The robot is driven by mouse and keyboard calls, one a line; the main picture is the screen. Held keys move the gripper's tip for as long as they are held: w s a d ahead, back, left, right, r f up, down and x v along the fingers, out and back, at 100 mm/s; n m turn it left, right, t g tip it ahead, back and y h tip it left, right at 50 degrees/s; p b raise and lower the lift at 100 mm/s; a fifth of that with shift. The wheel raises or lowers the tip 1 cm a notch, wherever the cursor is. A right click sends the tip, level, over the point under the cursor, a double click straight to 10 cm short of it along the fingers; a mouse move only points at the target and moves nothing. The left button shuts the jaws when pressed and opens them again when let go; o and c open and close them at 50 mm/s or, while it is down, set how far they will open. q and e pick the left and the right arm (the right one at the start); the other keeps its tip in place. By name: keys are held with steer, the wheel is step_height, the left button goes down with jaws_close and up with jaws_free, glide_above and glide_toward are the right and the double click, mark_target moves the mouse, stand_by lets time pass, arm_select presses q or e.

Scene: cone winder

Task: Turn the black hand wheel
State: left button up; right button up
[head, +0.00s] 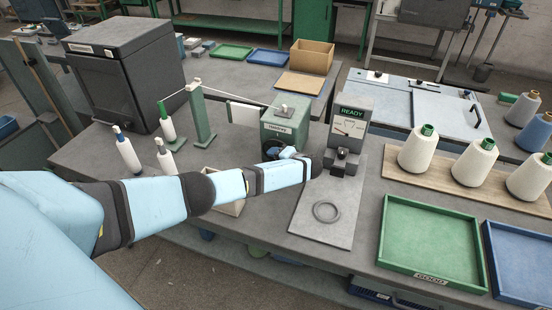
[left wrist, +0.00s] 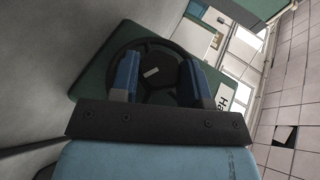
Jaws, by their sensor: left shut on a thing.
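The black hand wheel (left wrist: 150,41) is on the face of a green machine box (head: 287,130) and fills the middle of the left wrist view. Its rim, a spoke and the hub with a small pale label show. My left gripper (left wrist: 163,78) is shut on the wheel, its two blue fingers reaching over it from either side. In the head view my left gripper (head: 279,153) is at the front of the green box, and the fingers and arm hide most of the wheel. My right gripper is not in view.
A grey unit with a READY display (head: 349,126) stands just right of the box. A grey ring (head: 326,211) lies on the plate before it. Cream yarn cones (head: 417,150) stand at right, behind a green tray (head: 432,239) and a blue tray (head: 520,262). White bobbins (head: 128,153) stand at left.

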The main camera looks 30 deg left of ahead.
arm_select(q)
steer(key=o, duration=0.9)
steer(key=shift+d+r, duration=0.1)
steer(key=shift+d, duration=0.15)
steer(key=v, duration=1.3)
steer(key=shift+d+r+b, duration=0.1)
steer(key=shift+r+b, duration=0.05)
steer(key=shift+b, duration=0.25)
